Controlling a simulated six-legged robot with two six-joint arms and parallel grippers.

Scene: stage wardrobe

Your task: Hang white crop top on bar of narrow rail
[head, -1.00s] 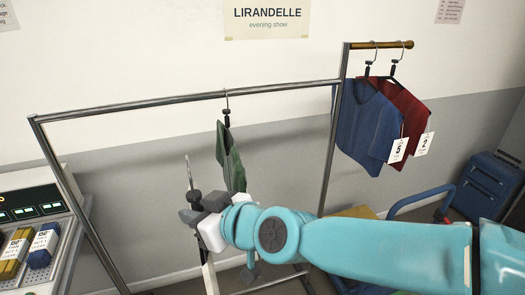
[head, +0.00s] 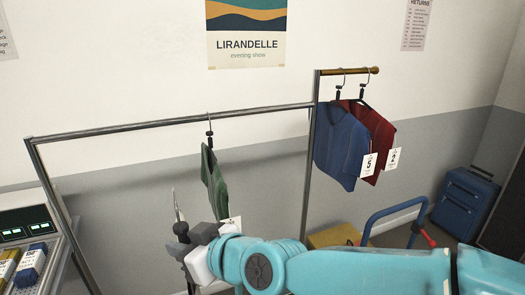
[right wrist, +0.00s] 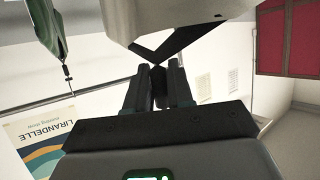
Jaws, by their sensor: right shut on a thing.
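My right gripper (head: 180,232) is shut on the dark neck of a hanger (right wrist: 165,52). Its thin metal hook (head: 175,203) points up, below and apart from the bar. The white crop top (right wrist: 190,18) shows at the top of the right wrist view on this hanger; in the head view it is mostly hidden by my gripper and arm. A long chrome rail (head: 130,128) spans the left, and a shorter brass-coloured bar (head: 352,71) stands at its right. I cannot tell for sure which is the narrow rail. My left gripper is out of view.
A green garment (head: 215,183) hangs on the chrome bar, close right of my gripper. A blue garment (head: 341,148) and a red one (head: 382,130) hang on the brass-coloured bar. The chrome bar is free left of the green garment. A console (head: 30,235) stands at the left.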

